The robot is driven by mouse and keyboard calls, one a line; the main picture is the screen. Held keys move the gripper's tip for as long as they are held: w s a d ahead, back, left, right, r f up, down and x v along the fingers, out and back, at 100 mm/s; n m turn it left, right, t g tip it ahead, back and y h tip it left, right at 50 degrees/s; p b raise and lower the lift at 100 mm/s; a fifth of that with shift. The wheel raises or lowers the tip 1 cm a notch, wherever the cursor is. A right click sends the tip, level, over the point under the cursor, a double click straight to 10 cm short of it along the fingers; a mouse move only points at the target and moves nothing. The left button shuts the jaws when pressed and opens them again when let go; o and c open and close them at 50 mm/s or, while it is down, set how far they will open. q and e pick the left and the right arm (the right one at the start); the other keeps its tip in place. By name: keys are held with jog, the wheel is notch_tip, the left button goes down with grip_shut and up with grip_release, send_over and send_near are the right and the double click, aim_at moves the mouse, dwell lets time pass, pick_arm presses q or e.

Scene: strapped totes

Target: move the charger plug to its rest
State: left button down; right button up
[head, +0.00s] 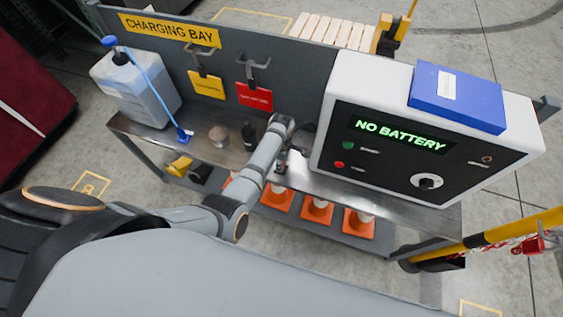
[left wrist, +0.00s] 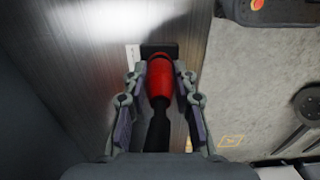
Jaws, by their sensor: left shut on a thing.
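The charger plug (left wrist: 160,80) has a red body with a black lower part, in the left wrist view. My left gripper (left wrist: 160,86) is shut on it, one finger on each side. A dark block (left wrist: 152,48) shows at the plug's far end; I cannot tell whether it is part of the plug or a rest touching it. In the head view my left gripper (head: 281,165) is over the metal bench, left of the charger (head: 385,155), whose display reads NO BATTERY. The plug is mostly hidden there. My right gripper is not in view.
Two hooks with tags hang on the back panel (head: 290,60). A blue binder (head: 457,97) lies on the charger. Orange cones (head: 317,210) stand below.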

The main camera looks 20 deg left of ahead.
pick_arm(q)
jog(key=shift+p, duration=0.4)
dwell(0.6)
jog(key=shift+f+b, duration=0.45)
jog(key=shift+f, duration=0.1)
dwell(0.4)
jog(key=c, duration=1)
grip_release()
notch_tip(320, 180, up, 8)
jog(key=shift+f, duration=0.25)
